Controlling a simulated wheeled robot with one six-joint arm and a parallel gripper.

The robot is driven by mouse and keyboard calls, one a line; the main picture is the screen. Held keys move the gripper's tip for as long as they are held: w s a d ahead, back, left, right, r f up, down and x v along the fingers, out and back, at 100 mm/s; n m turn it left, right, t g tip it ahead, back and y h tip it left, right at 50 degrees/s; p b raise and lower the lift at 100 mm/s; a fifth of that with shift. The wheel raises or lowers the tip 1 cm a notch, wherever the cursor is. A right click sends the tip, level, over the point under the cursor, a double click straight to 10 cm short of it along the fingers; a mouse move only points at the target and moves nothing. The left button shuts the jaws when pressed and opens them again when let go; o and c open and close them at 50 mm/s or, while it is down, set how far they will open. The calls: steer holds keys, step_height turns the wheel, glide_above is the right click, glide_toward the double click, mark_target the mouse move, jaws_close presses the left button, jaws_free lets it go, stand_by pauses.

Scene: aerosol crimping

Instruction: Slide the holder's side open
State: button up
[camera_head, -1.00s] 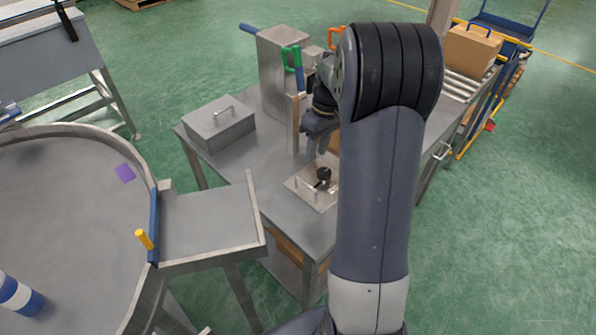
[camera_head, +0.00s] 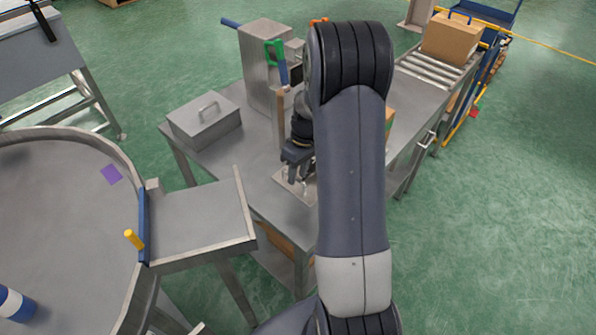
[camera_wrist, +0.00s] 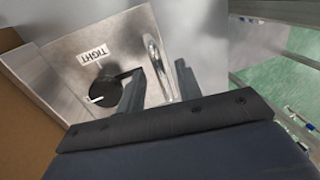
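The holder is a flat metal plate (camera_head: 297,190) on the steel table, partly hidden behind my arm in the head view. In the wrist view, the holder (camera_wrist: 80,45) bears a black knob (camera_wrist: 105,92) with a white mark and a "TIGHT" label (camera_wrist: 93,52). A shiny bar handle (camera_wrist: 155,60) stands at its right side. My gripper (camera_wrist: 160,76) is open, with one finger to each side of the handle in the picture; no contact with it is clear. In the head view my gripper (camera_head: 298,168) is low over the plate.
A tall grey block (camera_head: 265,65) with a green-handled lever (camera_head: 275,55) stands behind the holder. A lidded metal box (camera_head: 205,122) is at the table's left corner. A brown surface (camera_wrist: 22,110) borders the holder in the wrist view. A side tray (camera_head: 195,220) is at front left.

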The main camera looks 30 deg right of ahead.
steer(key=shift+c, duration=0.4)
jaws_close()
steer(key=a, duration=0.1)
steer(key=s+a+b, duration=0.1)
steer(key=a, duration=0.1)
steer(key=s+a, duration=0.1)
steer(key=a, duration=0.1)
steer(key=shift+s+a, duration=0.1)
steer(key=shift+a, duration=0.1)
jaws_free()
steer(key=shift+a, duration=0.15)
steer(key=shift+o, duration=0.4)
